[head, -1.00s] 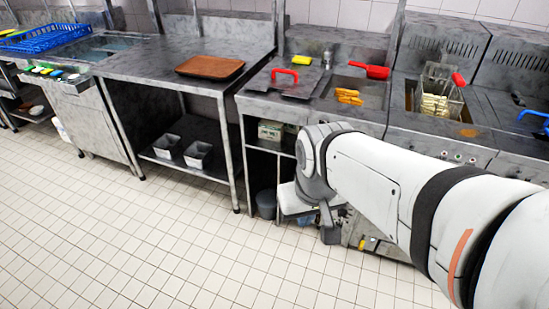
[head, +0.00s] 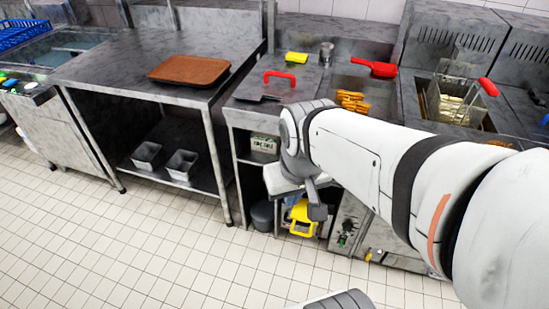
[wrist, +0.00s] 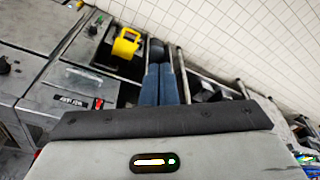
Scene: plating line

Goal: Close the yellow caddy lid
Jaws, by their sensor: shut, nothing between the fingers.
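The yellow caddy (head: 302,227) is low down under the counter, near the floor, partly hidden by my wrist in the head view. It also shows in the wrist view (wrist: 124,46), upper left, with a dark patch in its yellow top. I cannot tell how far its lid stands open. My gripper (wrist: 160,84) is shut and empty in the wrist view, its two blue-grey fingers side by side, pointing beside the caddy and apart from it in the picture. In the head view the gripper's tip is hard to make out.
A dark bin (head: 262,215) stands left of the caddy. Grey cabinet fronts (head: 347,225) are to the right, and a table leg (head: 219,170) is to the left. A brown tray (head: 189,70) lies on the table. The tiled floor (head: 130,260) in front is clear.

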